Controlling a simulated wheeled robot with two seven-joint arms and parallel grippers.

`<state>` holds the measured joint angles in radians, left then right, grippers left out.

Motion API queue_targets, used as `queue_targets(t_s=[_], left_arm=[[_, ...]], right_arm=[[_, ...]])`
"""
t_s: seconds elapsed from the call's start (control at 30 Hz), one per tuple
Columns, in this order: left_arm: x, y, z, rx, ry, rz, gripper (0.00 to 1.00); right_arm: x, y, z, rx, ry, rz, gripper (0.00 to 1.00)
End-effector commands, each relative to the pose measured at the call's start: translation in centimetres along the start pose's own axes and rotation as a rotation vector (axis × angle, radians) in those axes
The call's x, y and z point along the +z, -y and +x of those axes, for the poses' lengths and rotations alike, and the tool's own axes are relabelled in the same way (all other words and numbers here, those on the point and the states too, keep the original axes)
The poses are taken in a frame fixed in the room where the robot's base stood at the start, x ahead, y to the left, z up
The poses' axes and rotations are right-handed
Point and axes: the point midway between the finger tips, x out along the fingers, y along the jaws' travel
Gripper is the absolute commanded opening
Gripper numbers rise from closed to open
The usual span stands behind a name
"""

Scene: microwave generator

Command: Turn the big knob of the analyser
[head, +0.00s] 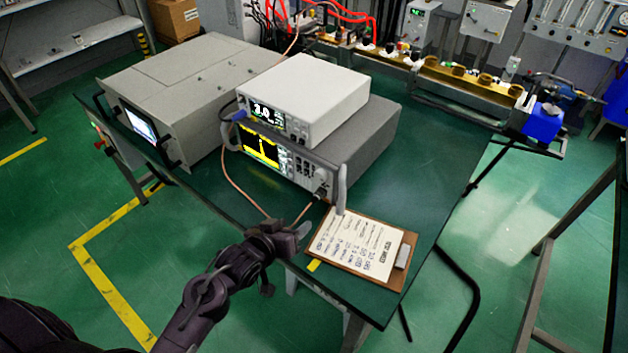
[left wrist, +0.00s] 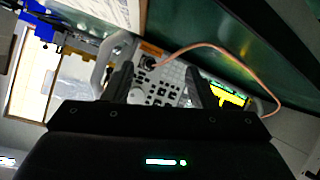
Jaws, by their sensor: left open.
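The analyser (head: 365,140) is a grey box on the green bench, with a lit yellow screen (head: 260,149) and a front panel of buttons. Its big knob (head: 321,173) is at the right end of the panel. My left gripper (head: 298,235) is open and empty, in front of the panel near the bench edge, apart from the knob. It also shows in the left wrist view (left wrist: 160,80). My right gripper is not in view.
A white instrument (head: 310,88) sits on the analyser. A large grey unit (head: 190,85) stands left of it. A clipboard (head: 360,245) lies at the bench's front right. A copper-coloured cable (head: 240,188) hangs before the panel. The bench's right side is clear.

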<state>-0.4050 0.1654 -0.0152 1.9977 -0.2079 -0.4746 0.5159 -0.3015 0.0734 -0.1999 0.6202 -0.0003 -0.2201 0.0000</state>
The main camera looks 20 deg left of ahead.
Motion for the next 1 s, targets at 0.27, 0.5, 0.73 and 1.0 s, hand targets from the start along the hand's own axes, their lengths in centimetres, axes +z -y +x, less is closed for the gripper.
queue_targets(t_s=[0.27,0.5,0.73,1.0], left_arm=[[-4.8,-0.5,1.4,0.274,-0.295,-0.225,0.52],[-6.2,-0.9,1.5,0.358,-0.360,-0.286,0.52],[-7.7,-1.9,4.5,0.357,-0.361,-0.286,0.52],[-8.8,-2.8,7.4,0.356,-0.358,-0.284,0.52]], right_arm=[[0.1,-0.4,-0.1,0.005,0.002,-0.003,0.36],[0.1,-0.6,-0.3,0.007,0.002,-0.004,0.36],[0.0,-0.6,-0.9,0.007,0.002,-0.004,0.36],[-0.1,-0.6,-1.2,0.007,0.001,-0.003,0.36]])
